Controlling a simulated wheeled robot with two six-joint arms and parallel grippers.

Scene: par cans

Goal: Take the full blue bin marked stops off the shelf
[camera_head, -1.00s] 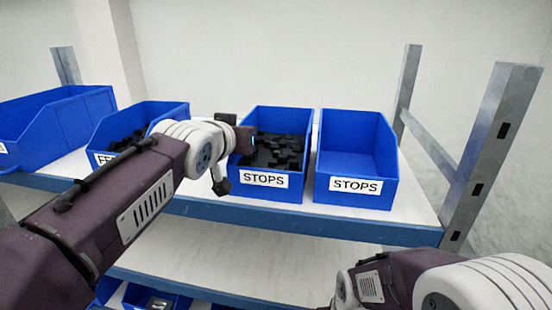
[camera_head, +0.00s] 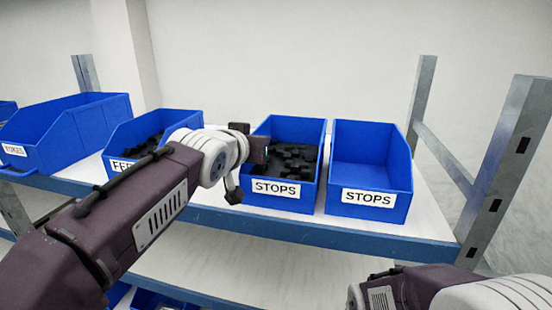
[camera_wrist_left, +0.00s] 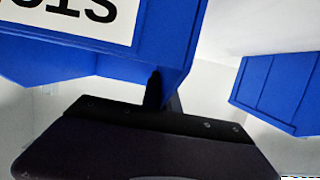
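The full blue bin marked STOPS (camera_head: 276,204) stands on the upper shelf (camera_head: 330,235), with black parts (camera_head: 293,157) heaped inside. Its label also shows upside down and cut off in the left wrist view (camera_wrist_left: 70,12). My left gripper (camera_head: 262,152) is at the bin's left wall. In the left wrist view, a dark finger (camera_wrist_left: 153,90) lies against the bin's corner; whether the fingers are closed on the wall is unclear. My right arm is at the lower right of the head view; its gripper is not seen.
An empty blue bin, also marked STOPS (camera_head: 368,212), stands close to the right. A blue bin with a partly hidden label (camera_head: 195,118) is to the left. A larger bin (camera_head: 85,125) stands farther left. A grey shelf post (camera_head: 505,170) is at right.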

